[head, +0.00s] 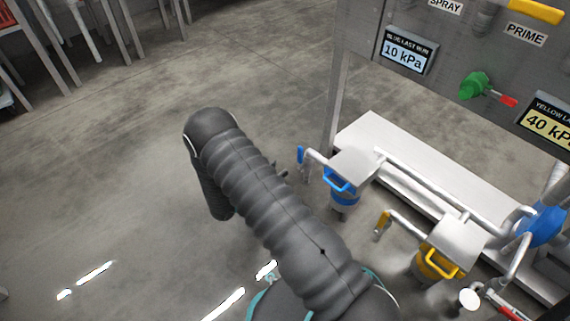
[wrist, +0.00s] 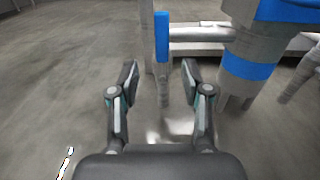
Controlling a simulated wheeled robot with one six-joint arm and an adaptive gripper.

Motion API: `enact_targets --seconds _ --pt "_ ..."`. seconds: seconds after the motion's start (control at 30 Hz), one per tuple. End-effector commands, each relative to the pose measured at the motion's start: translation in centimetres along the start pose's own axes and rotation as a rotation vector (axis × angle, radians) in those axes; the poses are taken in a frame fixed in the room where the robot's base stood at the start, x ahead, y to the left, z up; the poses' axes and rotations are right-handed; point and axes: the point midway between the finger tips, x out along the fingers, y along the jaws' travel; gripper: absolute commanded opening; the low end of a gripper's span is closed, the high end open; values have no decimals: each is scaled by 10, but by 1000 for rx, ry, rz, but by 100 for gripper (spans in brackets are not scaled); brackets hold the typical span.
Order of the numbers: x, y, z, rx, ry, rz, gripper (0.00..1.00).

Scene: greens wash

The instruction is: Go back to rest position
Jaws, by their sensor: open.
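In the wrist view my gripper (wrist: 158,78) is open, with its two fingers apart and nothing held between them. A blue valve handle (wrist: 162,42) stands upright beyond the gap between the fingertips. I cannot tell the exact distance, but the fingers do not grip it. The same blue handle shows in the head view (head: 300,155) at the left end of a short pipe.
A blue-banded canister (head: 343,193) and a yellow-handled canister (head: 437,256) stand on the right. A white bench (head: 400,140) and a panel (head: 450,65) with pressure displays are behind them. The concrete floor on the left is clear.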

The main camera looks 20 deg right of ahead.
Motion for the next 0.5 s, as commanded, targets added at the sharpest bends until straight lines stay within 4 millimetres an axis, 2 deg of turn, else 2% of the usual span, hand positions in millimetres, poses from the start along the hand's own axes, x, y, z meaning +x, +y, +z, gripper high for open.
enact_targets --seconds 0.13,0.5 --pt "-7 0 0 0 0 1 48" --pt "-8 0 0 0 0 1 48"
